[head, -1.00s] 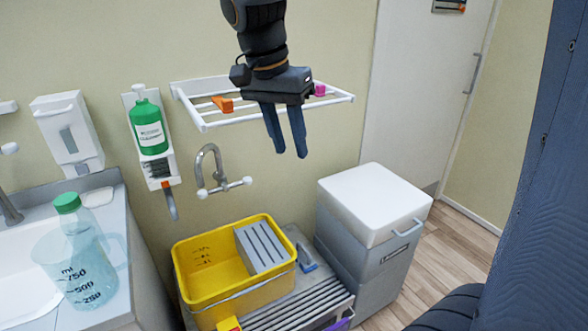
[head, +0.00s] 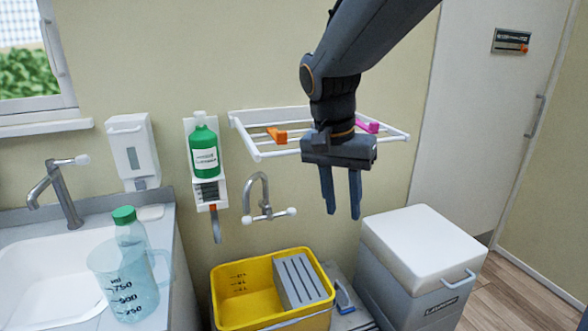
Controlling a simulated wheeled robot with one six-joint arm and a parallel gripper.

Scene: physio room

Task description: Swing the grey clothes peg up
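A white wall rack (head: 262,154) hangs on the beige wall, with an orange peg (head: 277,135) on its left part and a pink peg (head: 367,126) on its right part. I cannot make out a grey clothes peg; my gripper and arm cover part of the rack between the two coloured pegs. My gripper (head: 343,205) hangs in front of the rack, pointing down, its fingertips lower than the rack's front bar in the picture. Its two dark fingers are apart, with nothing visible between them.
Below are a wall tap (head: 264,202), a yellow tub (head: 239,311) holding a grey slotted block (head: 298,281), and a white-lidded grey bin (head: 424,245). A green bottle (head: 203,150) stands in a wall holder. A clear jug (head: 125,285) stands by the sink at left.

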